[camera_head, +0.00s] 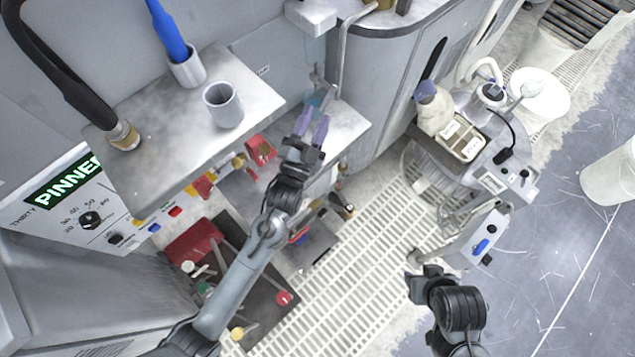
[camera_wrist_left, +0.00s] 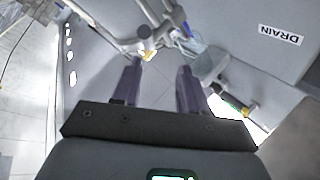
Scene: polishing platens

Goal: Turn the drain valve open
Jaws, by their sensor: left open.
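A DRAIN label (camera_wrist_left: 281,35) is on the grey panel in the left wrist view. In the head view, the fittings (camera_head: 319,78) stand against the panel. My left gripper (camera_head: 312,118) is open, its purple fingers pointing at the fittings. In the left wrist view, the gap between the fingers (camera_wrist_left: 160,72) is empty, just short of the fittings. My right gripper (camera_head: 416,286) is at lower right, away from the panel.
A metal shelf (camera_head: 165,140) at left holds a grey cup (camera_head: 223,105) and a holder with a blue-handled tool (camera_head: 168,28). Red and yellow parts lie below it. A wheeled cart (camera_head: 470,165) stands right. Grated floor (camera_head: 350,270) is open between them.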

